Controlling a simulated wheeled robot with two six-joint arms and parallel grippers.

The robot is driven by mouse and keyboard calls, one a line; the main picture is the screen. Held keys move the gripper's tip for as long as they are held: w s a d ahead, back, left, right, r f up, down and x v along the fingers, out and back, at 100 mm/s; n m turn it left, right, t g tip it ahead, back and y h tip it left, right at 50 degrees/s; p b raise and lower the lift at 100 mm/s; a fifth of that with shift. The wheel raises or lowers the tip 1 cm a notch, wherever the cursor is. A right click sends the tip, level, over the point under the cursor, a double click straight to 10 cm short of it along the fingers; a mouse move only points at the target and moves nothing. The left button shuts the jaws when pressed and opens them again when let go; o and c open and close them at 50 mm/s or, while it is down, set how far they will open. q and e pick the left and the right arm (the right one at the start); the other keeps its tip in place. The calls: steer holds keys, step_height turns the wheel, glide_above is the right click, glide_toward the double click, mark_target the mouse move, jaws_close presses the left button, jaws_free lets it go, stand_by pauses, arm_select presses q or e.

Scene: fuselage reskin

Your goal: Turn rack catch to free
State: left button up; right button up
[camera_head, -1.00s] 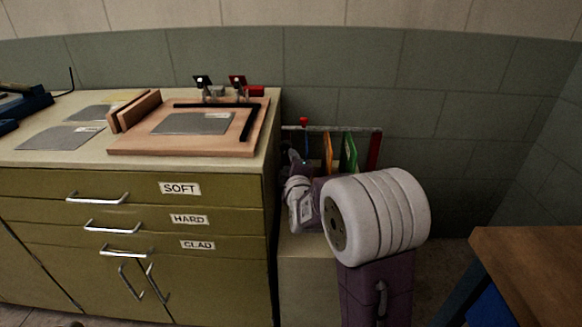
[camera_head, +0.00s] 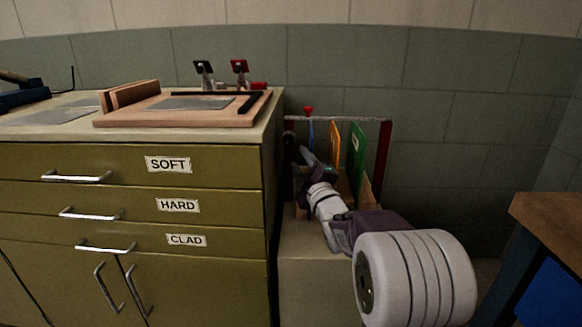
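The rack (camera_head: 383,150) stands on a pale block to the right of the green cabinet. It holds upright panels, an orange one (camera_head: 334,143) and a green one (camera_head: 356,155). A small red knob (camera_head: 308,110) sits on its top bar at the left, with a blue piece below it; I cannot tell for sure that this is the catch. My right gripper (camera_head: 302,160) is at the rack's left front, below the red knob. Its fingers are small and dark, partly hidden by the wrist, so its opening does not show. My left gripper is not in view.
The green cabinet (camera_head: 215,216) with drawers labelled SOFT, HARD and CLAD stands close on the left. A wooden board (camera_head: 180,119) with clamps lies on its top. A wooden-topped table (camera_head: 550,215) stands at the right. The tiled wall is close behind the rack.

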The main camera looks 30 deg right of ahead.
mark_target(289, 141)
steer(key=b+x, duration=0.2)
steer(key=x, duration=0.6)
steer(key=shift+w+d+r, duration=0.1)
steer(key=shift+w+r, duration=0.15)
steer(key=shift+w, duration=0.3)
steer(key=shift+c, duration=0.3)
jaws_close()
steer(key=n+p, duration=0.2)
steer(key=r+n+g+p, duration=0.1)
steer(key=n+p, duration=0.1)
steer(key=shift+n+g+y, duration=0.3)
steer(key=shift+y, duration=0.1)
steer(key=shift+f+n, duration=0.15)
steer(key=shift+n, duration=0.15)
steer(key=shift+f, duration=0.2)
